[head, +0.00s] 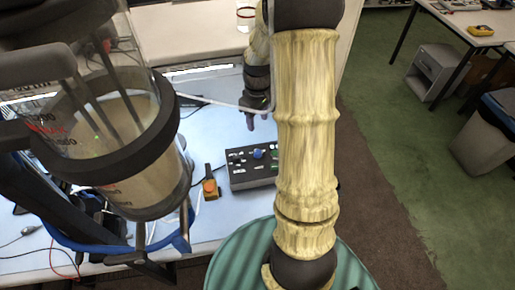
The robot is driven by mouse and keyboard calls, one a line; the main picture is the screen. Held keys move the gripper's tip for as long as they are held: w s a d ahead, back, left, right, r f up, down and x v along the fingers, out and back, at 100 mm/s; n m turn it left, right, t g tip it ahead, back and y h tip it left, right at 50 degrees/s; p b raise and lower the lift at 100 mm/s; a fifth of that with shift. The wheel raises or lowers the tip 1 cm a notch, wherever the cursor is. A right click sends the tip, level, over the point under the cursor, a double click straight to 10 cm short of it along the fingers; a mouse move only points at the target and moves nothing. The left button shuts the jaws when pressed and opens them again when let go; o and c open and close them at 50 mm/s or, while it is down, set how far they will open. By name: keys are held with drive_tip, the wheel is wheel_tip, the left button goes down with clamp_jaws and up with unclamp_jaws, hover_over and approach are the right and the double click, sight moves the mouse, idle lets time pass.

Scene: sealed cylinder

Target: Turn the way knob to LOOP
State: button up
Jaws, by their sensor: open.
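A dark control box (250,178) lies on the pale blue tabletop, left of my large arm link. Its top carries a blue knob (257,154), other small controls and small pale labels. The lettering is too small to read, so I cannot tell which control is the way knob or where it points. My gripper (250,122) hangs behind and above the box, pointing down, small and dark. It is open and appears apart from the box. My arm covers the area just right of the box.
A large clear cylinder (100,130) with dark rings stands at the left, close to the camera. An orange-and-black device (210,187) sits left of the box. A glass jar (245,18) stands at the back. Green floor with a drawer unit (433,75) lies to the right.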

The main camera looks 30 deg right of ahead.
sight(258, 152)
wheel_tip(258, 152, down, 16)
drive_tip(key=p, duration=0.4)
drive_tip(key=shift+f, duration=0.1)
idle(0.3)
drive_tip(key=c, duration=1)
